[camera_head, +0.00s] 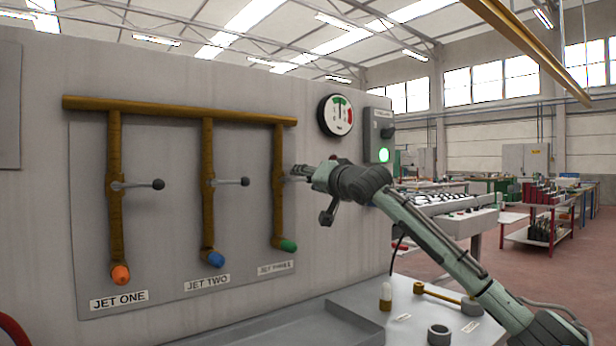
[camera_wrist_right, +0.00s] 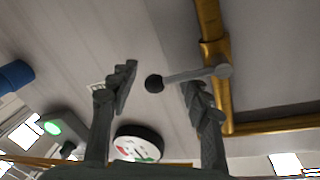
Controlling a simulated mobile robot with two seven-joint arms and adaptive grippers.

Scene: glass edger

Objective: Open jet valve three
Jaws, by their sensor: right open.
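The jet three valve is on the rightmost brass pipe (camera_head: 278,145), above a green nozzle (camera_head: 288,246) and the JET THREE label (camera_head: 274,267). Its grey lever (camera_wrist_right: 195,75) with a black ball (camera_wrist_right: 154,84) shows in the wrist view, pointing sideways across the pipe. In the head view my right gripper (camera_head: 296,175) hides most of this lever. My right gripper is open, and in the wrist view (camera_wrist_right: 160,80) the ball appears between its fingertips. No grip on the lever shows. My left gripper is out of view.
Jet one lever (camera_head: 140,185) and jet two lever (camera_head: 232,182) both stick out sideways to the right. A gauge (camera_head: 338,115) and a control box with a lit green lamp (camera_head: 384,154) are at upper right. A ledge below holds a brass-handled mallet (camera_head: 440,295) and a dark ring (camera_head: 438,335).

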